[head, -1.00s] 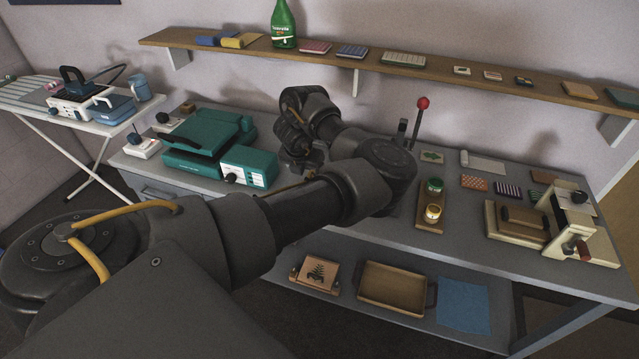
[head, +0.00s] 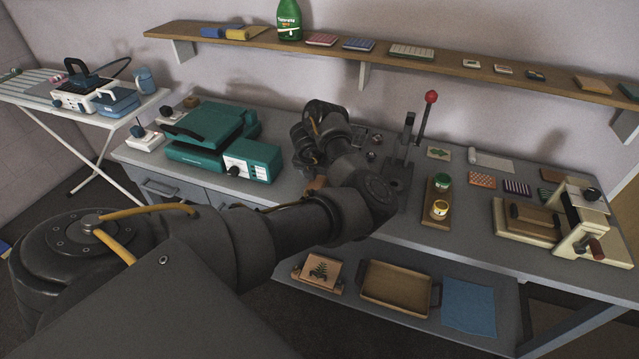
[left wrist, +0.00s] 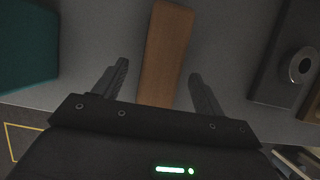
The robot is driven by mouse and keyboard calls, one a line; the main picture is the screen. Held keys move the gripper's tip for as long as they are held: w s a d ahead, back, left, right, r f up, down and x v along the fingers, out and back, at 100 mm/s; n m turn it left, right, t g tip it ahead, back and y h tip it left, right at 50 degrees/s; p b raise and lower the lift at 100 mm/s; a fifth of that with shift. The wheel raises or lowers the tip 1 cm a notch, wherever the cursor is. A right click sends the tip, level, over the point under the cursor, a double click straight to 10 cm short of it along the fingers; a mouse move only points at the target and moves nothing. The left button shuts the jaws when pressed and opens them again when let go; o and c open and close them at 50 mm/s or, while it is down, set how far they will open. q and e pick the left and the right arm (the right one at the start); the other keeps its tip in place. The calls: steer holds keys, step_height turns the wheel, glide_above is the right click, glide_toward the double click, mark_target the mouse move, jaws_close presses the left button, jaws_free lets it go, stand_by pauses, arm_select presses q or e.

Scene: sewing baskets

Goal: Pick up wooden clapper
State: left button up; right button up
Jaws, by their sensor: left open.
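The wooden clapper appears as a long brown wooden block (left wrist: 167,50) in the left wrist view, running from the top edge down towards my gripper. In the head view only a small brown piece, likely the same block (head: 316,183), shows on the workbench below my left arm. My left gripper (left wrist: 159,69) is open, with one finger on each side of the block and a gap on both sides. I cannot tell how high the fingers are above the bench. In the head view my own arm hides most of this spot. My right gripper is not in view.
A teal heat press (head: 215,140) stands left of the arm. A cream die-cutting machine (head: 580,225) is at the far right. A wall shelf (head: 380,56) runs above.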

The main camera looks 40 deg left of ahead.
mark_target(319, 177)
arm_select(q)
steer(key=b+x, duration=0.1)
steer(key=x, duration=0.2)
steer(key=shift+w+f, duration=0.1)
steer(key=shift+f, duration=0.05)
steer(key=shift+c, duration=0.3)
steer(key=c, duration=1.2)
